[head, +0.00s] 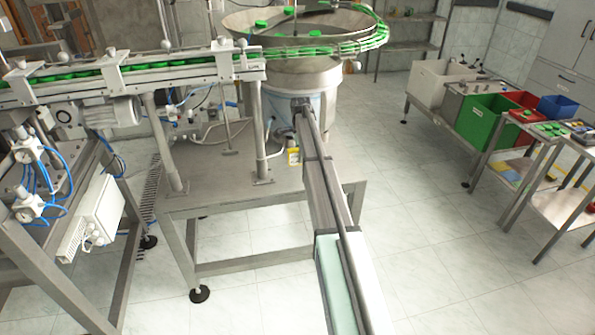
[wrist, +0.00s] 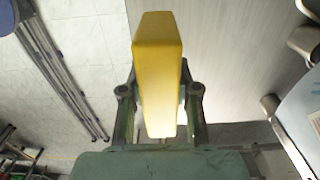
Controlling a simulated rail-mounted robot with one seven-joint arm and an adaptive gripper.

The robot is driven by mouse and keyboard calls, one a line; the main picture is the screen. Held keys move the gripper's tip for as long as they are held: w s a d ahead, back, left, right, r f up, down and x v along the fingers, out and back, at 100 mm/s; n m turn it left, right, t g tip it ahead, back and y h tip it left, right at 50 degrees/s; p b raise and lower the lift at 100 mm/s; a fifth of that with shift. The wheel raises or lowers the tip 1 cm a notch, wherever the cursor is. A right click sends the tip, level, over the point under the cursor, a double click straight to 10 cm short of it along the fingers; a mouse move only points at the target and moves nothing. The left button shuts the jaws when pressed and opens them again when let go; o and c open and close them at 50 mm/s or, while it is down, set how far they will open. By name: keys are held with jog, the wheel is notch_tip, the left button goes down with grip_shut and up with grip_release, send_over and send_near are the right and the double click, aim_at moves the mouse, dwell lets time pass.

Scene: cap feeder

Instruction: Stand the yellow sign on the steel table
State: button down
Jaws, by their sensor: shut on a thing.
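The yellow sign (wrist: 158,75) shows in the wrist view as a plain yellow block, seen nearly end-on, so its faces are hidden. My gripper (wrist: 158,105) is shut on it, with one finger on each side. The steel table (head: 215,165) stands under the bowl feeder in the head view, with a bare grey top. My gripper cannot be made out in the head view.
The bowl feeder (head: 295,75) rises at the table's back. A conveyor with green caps (head: 120,75) crosses above the table on posts. A long narrow beam runs from the feeder toward the front. Crates, including a green one (head: 485,120), stand at right, beyond open floor.

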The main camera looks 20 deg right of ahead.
notch_tip(320, 180, down, 10)
jog(key=shift+r+p, duration=0.1)
jog(key=shift+p, duration=0.95)
jog(key=shift+f, duration=0.2)
jog(key=c, duration=0.8)
grip_release()
jog(key=shift+c, duration=0.2)
notch_tip(320, 180, up, 12)
jog(key=b, duration=0.3)
jog(key=shift+r, duration=0.15)
